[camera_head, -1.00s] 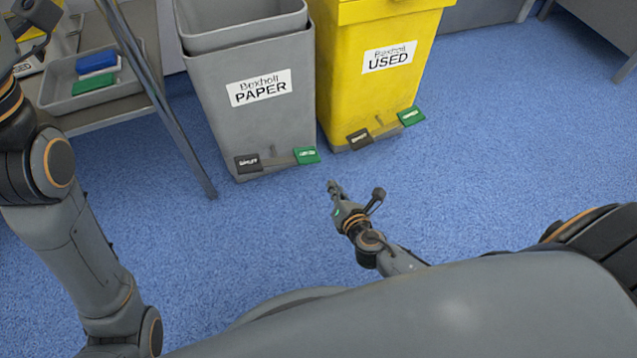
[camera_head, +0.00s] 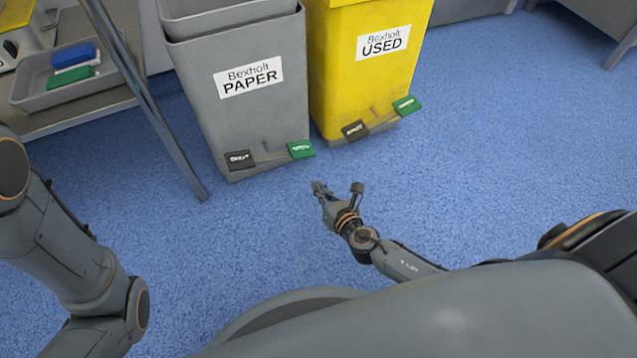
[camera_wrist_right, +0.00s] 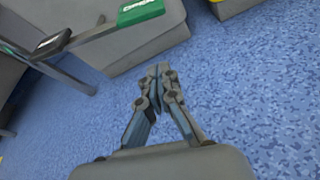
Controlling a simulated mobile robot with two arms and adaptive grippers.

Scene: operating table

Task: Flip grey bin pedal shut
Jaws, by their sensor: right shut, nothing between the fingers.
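The grey bin (camera_head: 250,115), labelled PAPER, stands on the floor ahead. Its rocker pedal has a black plate (camera_head: 239,160) at the left and a green plate (camera_head: 301,149) at the right. The green plate sits higher in the head view. In the right wrist view the green plate (camera_wrist_right: 140,11) reads OPEN and the black plate (camera_wrist_right: 53,42) is to its left. My right gripper (camera_head: 318,187) is shut and empty, over the floor in front of the green plate and apart from it. My left gripper is out of view; only its arm shows at the left.
A yellow bin (camera_head: 365,80), labelled USED, stands close to the right of the grey bin, with its own black and green pedal plates. A table with a grey tray (camera_head: 30,92) and its leg (camera_head: 150,100) stands at the left. Blue floor (camera_head: 500,170) at the right is clear.

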